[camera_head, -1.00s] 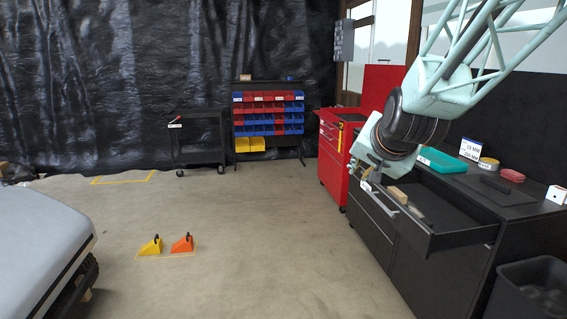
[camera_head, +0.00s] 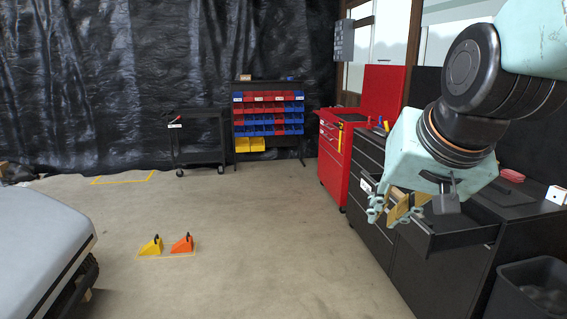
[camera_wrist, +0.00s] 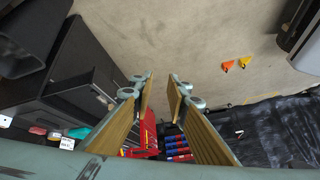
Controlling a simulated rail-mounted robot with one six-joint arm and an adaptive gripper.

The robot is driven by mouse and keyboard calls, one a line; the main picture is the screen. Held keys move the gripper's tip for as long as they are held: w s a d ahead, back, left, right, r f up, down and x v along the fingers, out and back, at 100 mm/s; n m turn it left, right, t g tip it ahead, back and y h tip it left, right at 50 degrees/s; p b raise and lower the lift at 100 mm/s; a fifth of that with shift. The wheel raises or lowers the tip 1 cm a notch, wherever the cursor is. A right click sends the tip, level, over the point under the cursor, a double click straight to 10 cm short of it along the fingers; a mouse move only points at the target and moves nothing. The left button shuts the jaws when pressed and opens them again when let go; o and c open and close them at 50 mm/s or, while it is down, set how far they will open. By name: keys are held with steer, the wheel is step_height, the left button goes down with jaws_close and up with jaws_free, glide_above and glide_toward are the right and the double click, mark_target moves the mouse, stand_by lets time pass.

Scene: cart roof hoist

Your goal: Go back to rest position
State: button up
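My gripper (camera_head: 390,207) hangs at the right in the head view, in front of the dark workbench and its pulled-out drawer (camera_head: 458,238). Its fingers have wooden-looking pads. In the wrist view my gripper (camera_wrist: 161,88) shows its two fingers apart with a clear gap between the tips. Nothing is held between them; bare floor shows past the tips. The drawer's inside is mostly hidden behind my gripper in the head view.
A red tool cabinet (camera_head: 333,160) stands behind the workbench. A black cart (camera_head: 198,140) and a rack of blue and red bins (camera_head: 268,115) stand at the back. Yellow (camera_head: 151,246) and orange (camera_head: 182,243) wedges lie on open floor. A grey-topped vehicle part (camera_head: 40,245) is at left, a black bin (camera_head: 530,290) at lower right.

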steer(key=s+d+f+n+g, duration=0.1)
steer(key=s+f+n+g, duration=0.2)
steer(key=s, duration=2.1)
steer(key=shift+s, duration=0.4)
